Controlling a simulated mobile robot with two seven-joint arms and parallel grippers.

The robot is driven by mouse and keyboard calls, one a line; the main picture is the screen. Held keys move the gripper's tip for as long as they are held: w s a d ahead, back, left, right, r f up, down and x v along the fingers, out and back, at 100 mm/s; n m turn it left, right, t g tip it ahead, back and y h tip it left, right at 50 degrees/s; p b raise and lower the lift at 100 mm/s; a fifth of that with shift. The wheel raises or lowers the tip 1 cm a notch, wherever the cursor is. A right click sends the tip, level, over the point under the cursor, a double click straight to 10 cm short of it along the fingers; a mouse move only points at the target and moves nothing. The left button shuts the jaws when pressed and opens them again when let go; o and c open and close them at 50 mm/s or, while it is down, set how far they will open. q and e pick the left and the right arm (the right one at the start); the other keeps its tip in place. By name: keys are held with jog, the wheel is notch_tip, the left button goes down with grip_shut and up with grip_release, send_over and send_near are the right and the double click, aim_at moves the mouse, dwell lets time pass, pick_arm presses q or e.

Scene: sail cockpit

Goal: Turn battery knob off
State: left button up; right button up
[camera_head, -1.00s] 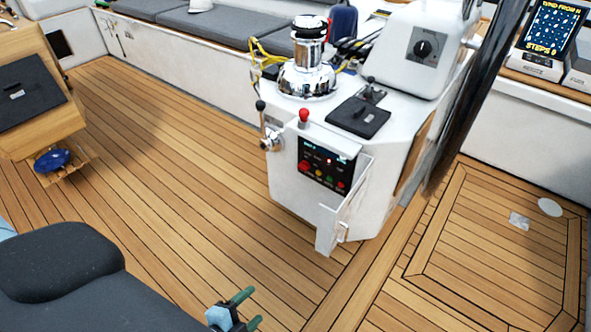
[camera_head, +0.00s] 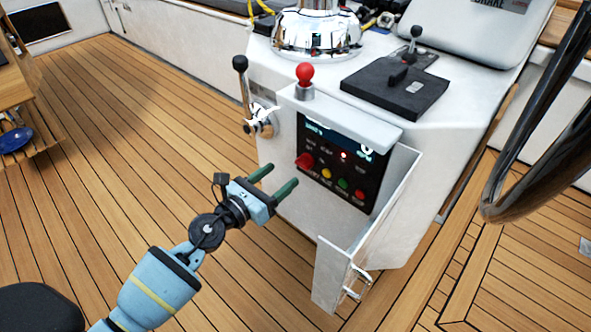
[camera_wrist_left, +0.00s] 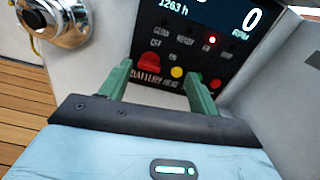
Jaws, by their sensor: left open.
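The battery knob (camera_head: 304,162) is a red knob at the left of the black control panel (camera_head: 364,182) on the white console. In the left wrist view the red knob (camera_wrist_left: 149,64) sits above a "BATTERY" label, just beyond the left finger. My left gripper (camera_head: 281,180) is open and empty, with green fingers pointing at the panel, a little short of the knob and below it. In the wrist view my gripper (camera_wrist_left: 158,85) has its fingers spread, with the knob nearer the left finger. My right gripper is not in view.
An open white panel door (camera_head: 355,240) stands out to the right of the panel. A yellow, a green and another red button are beside the knob. A lever with a black ball (camera_head: 240,64) and a red-topped lever (camera_head: 305,73) are close by. Open deck lies left.

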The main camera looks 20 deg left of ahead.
aim_at(300, 166)
pick_arm(q)
jog(key=shift+m, duration=0.5)
jog(key=shift+w+d+f+b, duration=0.35)
jog(key=shift+w+f+b, duration=0.3)
jog(key=shift+w, duration=0.8)
jog(key=shift+w+d+f+b, duration=0.35)
jog(key=shift+w+f+b, duration=0.25)
jog(key=shift+w, duration=0.9)
jog(key=shift+w+d+f+b, duration=0.35)
jog(key=shift+w+f+b, duration=0.25)
jog(key=shift+w, duration=0.85)
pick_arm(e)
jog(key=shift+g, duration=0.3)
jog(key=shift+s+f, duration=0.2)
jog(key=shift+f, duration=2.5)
pick_arm(q)
jog(key=shift+r, duration=0.1)
jog(key=shift+c, duration=0.3)
jog(key=c, duration=0.9)
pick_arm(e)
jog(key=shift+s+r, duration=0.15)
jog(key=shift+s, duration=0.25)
